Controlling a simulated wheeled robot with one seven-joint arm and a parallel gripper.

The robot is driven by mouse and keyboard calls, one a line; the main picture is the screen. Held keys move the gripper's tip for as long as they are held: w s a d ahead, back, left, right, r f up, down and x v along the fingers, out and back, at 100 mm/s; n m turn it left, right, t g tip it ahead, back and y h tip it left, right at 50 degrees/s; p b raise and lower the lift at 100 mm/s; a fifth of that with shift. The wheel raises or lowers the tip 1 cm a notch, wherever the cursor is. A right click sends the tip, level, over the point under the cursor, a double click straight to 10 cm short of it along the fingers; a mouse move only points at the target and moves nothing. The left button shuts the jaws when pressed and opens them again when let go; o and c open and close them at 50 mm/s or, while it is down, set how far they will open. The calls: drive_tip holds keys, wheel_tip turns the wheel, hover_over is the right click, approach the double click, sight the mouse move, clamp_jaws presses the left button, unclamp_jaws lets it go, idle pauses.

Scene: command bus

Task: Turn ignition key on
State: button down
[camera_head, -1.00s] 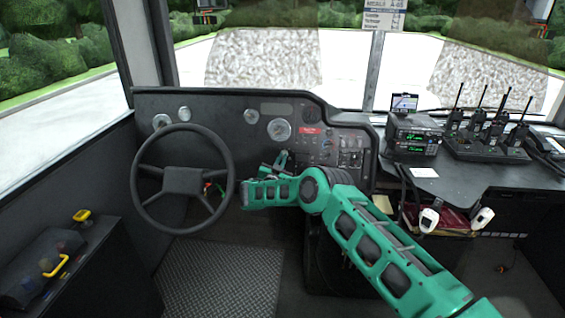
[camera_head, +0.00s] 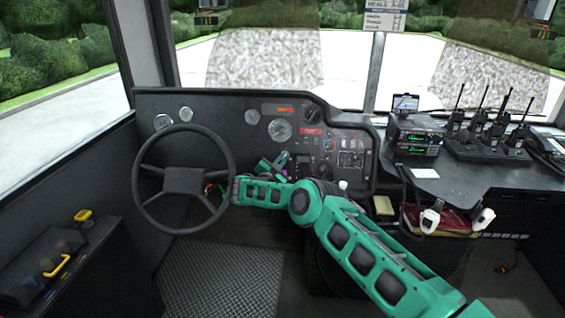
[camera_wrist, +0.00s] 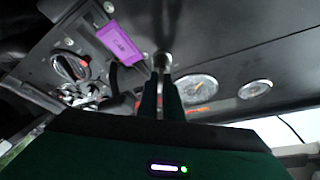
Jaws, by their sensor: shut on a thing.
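The ignition lock (camera_wrist: 163,60) shows in the wrist view as a round metal fitting on the dark dashboard panel. My gripper (camera_wrist: 161,82) is shut right at it, its two dark fingers close together. The ignition key is mostly hidden between the fingers, and its turn angle cannot be read. A purple tag (camera_wrist: 122,42) with small lettering lies beside the lock and fingers. In the head view my gripper (camera_head: 275,165) is at the dashboard right of the steering wheel, with the purple tag (camera_head: 262,166) next to it. An orange indicator (camera_head: 285,110) is lit on the dashboard.
The steering wheel (camera_head: 183,180) is just left of my gripper. A black knob (camera_wrist: 72,66) and round gauges (camera_wrist: 198,88) are near the lock. Radios (camera_head: 480,135) stand on the right console. The floor below the wheel is clear.

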drive_tip(key=shift+a+f, duration=0.1)
drive_tip(key=shift+a, duration=0.2)
drive_tip(key=c, duration=1.9)
unclamp_jaws()
drive_tip(key=shift+d, duration=0.15)
drive_tip(key=v, duration=1)
drive_tip(key=shift+s, duration=0.3)
